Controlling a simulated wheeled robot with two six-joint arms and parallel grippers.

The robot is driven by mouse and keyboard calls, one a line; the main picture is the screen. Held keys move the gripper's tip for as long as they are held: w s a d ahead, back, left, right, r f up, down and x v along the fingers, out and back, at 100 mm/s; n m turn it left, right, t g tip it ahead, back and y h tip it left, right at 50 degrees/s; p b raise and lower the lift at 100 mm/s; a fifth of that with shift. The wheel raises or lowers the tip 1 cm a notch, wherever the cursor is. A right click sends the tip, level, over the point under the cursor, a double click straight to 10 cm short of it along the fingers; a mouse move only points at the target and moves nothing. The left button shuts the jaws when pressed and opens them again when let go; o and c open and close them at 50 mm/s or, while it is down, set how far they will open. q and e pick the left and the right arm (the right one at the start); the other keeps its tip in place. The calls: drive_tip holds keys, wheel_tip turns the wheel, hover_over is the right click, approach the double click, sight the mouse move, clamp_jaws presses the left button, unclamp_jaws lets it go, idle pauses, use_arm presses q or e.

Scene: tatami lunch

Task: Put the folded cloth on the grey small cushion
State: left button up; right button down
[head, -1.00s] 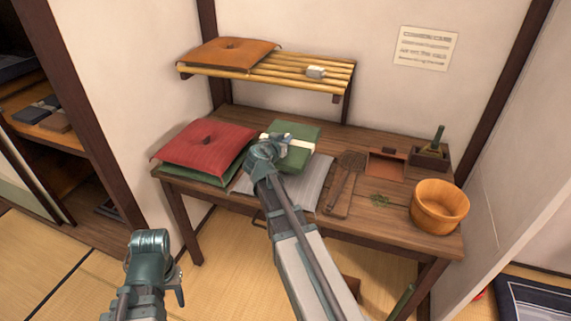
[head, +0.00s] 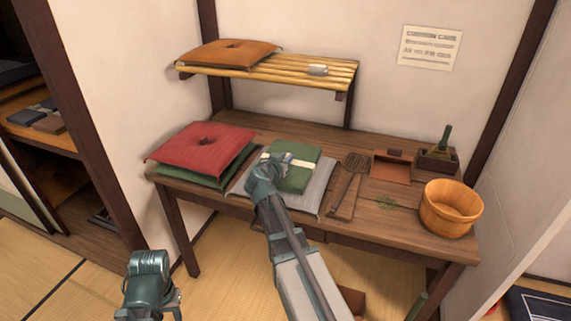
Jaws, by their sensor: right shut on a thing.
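The folded cloth (head: 298,180) is green with a pale band. It is over the grey small cushion (head: 318,190) on the wooden table; I cannot tell whether it rests on it or hangs just above. My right gripper (head: 270,168) is at the cloth's left front edge and shut on it; its fingertips are mostly hidden by the wrist. The cushion shows at the cloth's right and front. My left gripper (head: 170,300) is low at the bottom left, away from the table, and its jaws do not show clearly.
Red and green cushions (head: 203,148) are stacked left of the cloth. A spatula-like tool (head: 350,180), a brown tray (head: 391,168), a dark box (head: 437,160) and a wooden bucket (head: 450,208) stand to the right. An orange cushion (head: 225,54) lies on the slatted shelf (head: 275,70) above.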

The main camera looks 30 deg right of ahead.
drive_tip(key=shift+r, duration=0.1)
drive_tip(key=c, duration=0.8)
unclamp_jaws()
drive_tip(key=shift+s+a+r, duration=0.15)
drive_tip(key=shift+s, duration=0.05)
drive_tip(key=p+v, duration=0.3)
drive_tip(key=v, duration=0.8)
drive_tip(key=shift+s+a+p, duration=0.15)
drive_tip(key=shift+p, duration=0.15)
